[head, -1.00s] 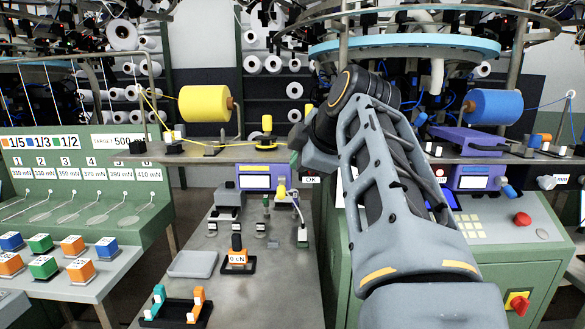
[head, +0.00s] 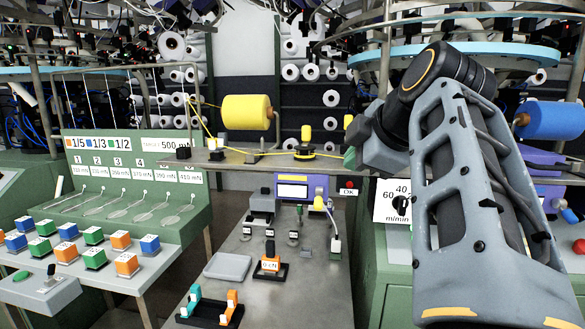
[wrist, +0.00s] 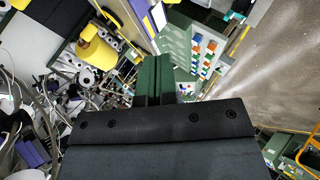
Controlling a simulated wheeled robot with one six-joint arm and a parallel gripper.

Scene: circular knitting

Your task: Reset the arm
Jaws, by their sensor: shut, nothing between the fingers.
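My arm rises on the right of the head view, bent at a dark elbow near the top. My gripper (head: 350,158) points left, with its green fingertips just above the rear shelf. In the wrist view the green fingers (wrist: 154,80) lie together, shut, with nothing between them. The gripper holds nothing and touches nothing that I can see. My arm hides part of the green machine and the shelf behind it.
A grey bench (head: 225,293) holds a grey tray (head: 228,266) and small tools. A green panel (head: 105,150) with coloured blocks stands left.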

